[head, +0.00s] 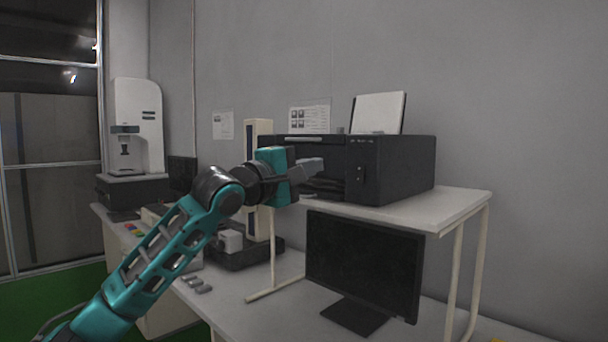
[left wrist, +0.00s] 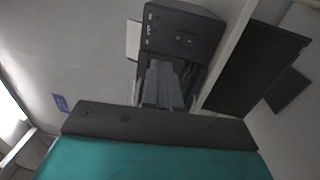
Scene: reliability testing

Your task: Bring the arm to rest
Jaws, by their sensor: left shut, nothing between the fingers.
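My left arm is teal and black and comes in from the lower left in the head view. Its gripper (head: 311,166) is raised in front of the black machine (head: 398,168) on the raised shelf. The fingers are together and hold nothing. In the left wrist view the closed grey fingers (left wrist: 163,86) point toward the black machine (left wrist: 184,30). I cannot tell whether the fingertips touch the machine's front. My right gripper is not in view.
A white shelf (head: 455,207) carries the black machine above the desk. A dark monitor (head: 362,262) stands below it. A white instrument (head: 139,128) stands at the far left. Small grey items (head: 196,284) lie on the desk. The air left of the shelf is fairly open.

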